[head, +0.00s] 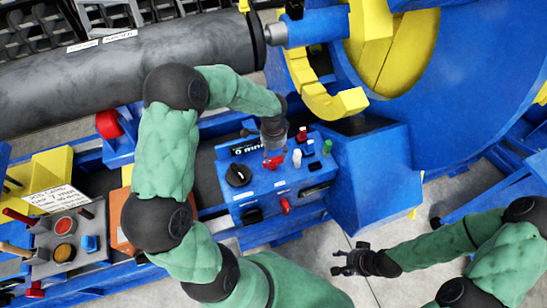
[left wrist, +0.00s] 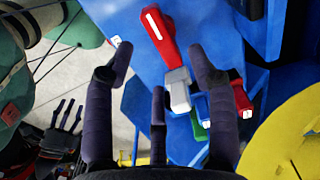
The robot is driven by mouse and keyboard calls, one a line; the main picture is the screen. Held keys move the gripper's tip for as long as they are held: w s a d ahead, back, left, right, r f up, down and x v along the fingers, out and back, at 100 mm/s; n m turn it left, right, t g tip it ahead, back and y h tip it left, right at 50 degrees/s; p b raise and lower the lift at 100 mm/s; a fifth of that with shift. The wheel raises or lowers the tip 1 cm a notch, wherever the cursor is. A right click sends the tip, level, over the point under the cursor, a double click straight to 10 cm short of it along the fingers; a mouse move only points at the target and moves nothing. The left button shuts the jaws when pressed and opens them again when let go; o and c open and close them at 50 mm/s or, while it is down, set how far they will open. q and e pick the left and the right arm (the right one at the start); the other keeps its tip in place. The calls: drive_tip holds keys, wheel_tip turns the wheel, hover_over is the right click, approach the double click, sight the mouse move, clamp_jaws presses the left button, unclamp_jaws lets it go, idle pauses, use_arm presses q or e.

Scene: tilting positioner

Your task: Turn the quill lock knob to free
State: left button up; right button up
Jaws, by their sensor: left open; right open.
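A blue control panel (head: 262,190) carries several knobs and levers; I cannot read which one is labelled quill lock. A red knob with a white line (left wrist: 163,35) shows in the left wrist view, beyond and between the outer fingertips, with a light grey piece (left wrist: 178,90) beside it. A red handle (head: 273,162) shows just below my left gripper (head: 273,140) in the head view. My left gripper, also in the left wrist view (left wrist: 160,62), is open and empty above the panel. My right gripper (head: 350,262) is open and empty over the floor, right of the panel.
The panel also has a black round knob (head: 238,174), a white lever (head: 297,157), a green one (head: 327,147) and a lower red one (head: 285,205). A large grey cylinder (head: 120,75) lies at the upper left. A blue and yellow wheel (head: 395,55) stands at the upper right.

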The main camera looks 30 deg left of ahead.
sight(273, 161)
use_arm(q)
wheel_tip(273, 161, up, 7)
drive_tip(key=shift+r, duration=0.15)
drive_tip(key=shift+s, duration=0.1)
idle(0.6)
